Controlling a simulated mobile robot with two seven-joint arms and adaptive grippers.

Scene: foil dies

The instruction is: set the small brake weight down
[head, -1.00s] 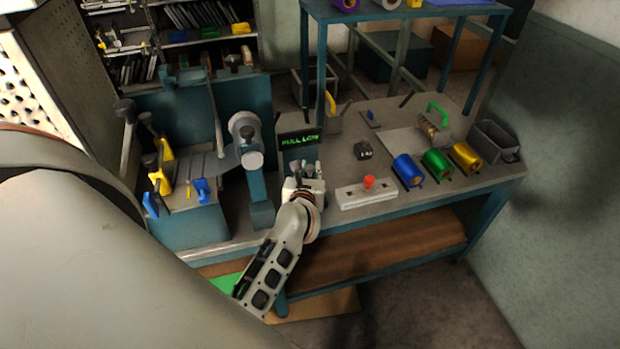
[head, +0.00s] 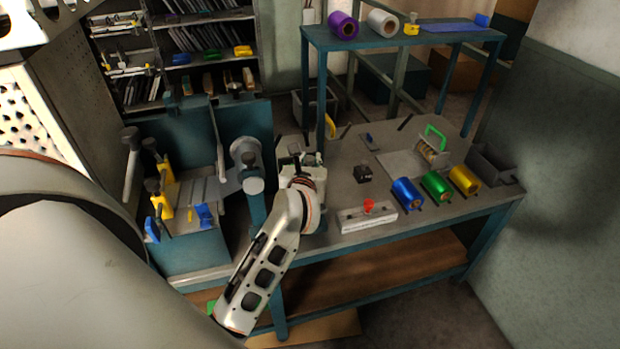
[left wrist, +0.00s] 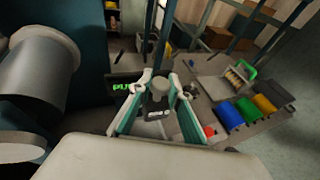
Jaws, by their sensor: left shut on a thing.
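My left gripper (head: 298,163) is over the bench, beside the press on its left. In the head view the gripper mostly hides this weight. I cannot tell whether its underside touches anything. A dark block-shaped weight with a pale label (head: 363,173) stands on the bench right of the gripper. My right gripper is not in view.
A white box with a red button (head: 368,217) lies at the bench's front edge. Blue (head: 406,192), green (head: 436,185) and gold (head: 465,179) foil rolls are at the right. The press (head: 247,165) stands close left. Bare bench (head: 345,150) lies right of the gripper.

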